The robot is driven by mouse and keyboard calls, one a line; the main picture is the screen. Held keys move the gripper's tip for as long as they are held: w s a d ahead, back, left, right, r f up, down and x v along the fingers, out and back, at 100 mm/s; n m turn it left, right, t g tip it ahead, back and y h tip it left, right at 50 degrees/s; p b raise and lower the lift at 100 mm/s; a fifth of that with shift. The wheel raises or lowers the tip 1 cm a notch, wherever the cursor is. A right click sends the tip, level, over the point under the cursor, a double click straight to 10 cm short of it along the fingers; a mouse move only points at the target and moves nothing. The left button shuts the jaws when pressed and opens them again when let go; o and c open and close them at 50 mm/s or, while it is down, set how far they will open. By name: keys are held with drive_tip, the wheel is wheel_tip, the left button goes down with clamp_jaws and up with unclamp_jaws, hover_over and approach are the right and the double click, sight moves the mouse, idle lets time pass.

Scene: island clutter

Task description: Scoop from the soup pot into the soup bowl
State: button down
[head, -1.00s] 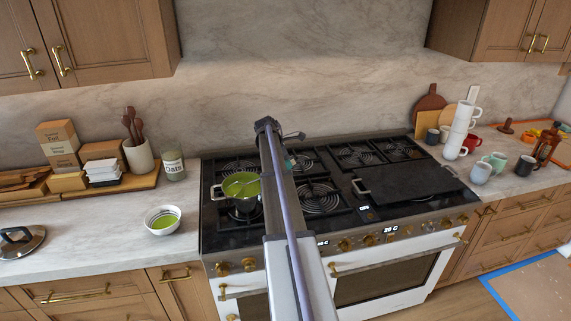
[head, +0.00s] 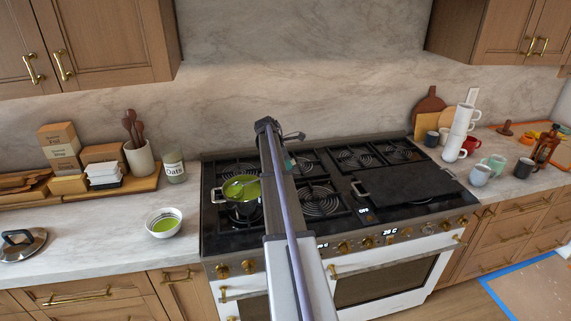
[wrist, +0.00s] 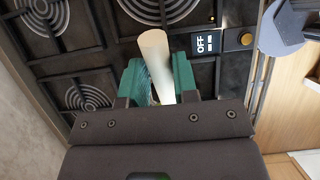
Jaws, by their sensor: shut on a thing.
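The soup pot (head: 242,203) stands on the left front burner with green soup in it. A green utensil shape shows in the soup; its details are too small to tell. The soup bowl (head: 153,231), white with green soup inside, sits on the left counter beside the stove. My gripper has teal fingers (wrist: 158,88) in the wrist view, shut on a pale cream handle (wrist: 155,50) above the stove. The rest of that handle is hidden, so I cannot tell what it belongs to.
The stove (head: 330,232) has a dark griddle (head: 410,185) at right. A pot lid (head: 22,243) lies at far left. An oats jar (head: 174,166) and utensil crock (head: 139,158) stand behind the bowl. Stacked white mugs (head: 459,130) stand right. Counter around the bowl is clear.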

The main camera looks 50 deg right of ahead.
drive_tip(key=r+p, duration=0.1)
drive_tip(key=s+d+r+p, duration=0.1)
drive_tip(key=r+p, duration=0.1)
drive_tip(key=d+r+p, duration=0.1)
drive_tip(key=r+p, duration=0.1)
drive_tip(key=shift+s+r, duration=0.2)
drive_tip(key=shift+f, duration=0.1)
idle(0.4)
drive_tip(key=f+b, duration=0.1)
drive_tip(key=f+y, duration=0.1)
drive_tip(key=f+t+b, duration=0.1)
drive_tip(key=shift+s+d+f+y+b, duration=0.2)
drive_tip(key=shift+d+f+y+b, duration=0.1)
drive_tip(key=shift+d+f, duration=0.05)
drive_tip(key=f+y+b, duration=0.1)
drive_tip(key=f+t+y+b, duration=0.1)
drive_tip(key=f+b, duration=0.1)
drive_tip(key=d+f+t+b, duration=0.1)
drive_tip(key=f+b, duration=0.1)
drive_tip(key=shift+s+f+y, duration=0.25)
drive_tip(key=shift+s+y, duration=0.1)
drive_tip(key=shift+y, duration=0.05)
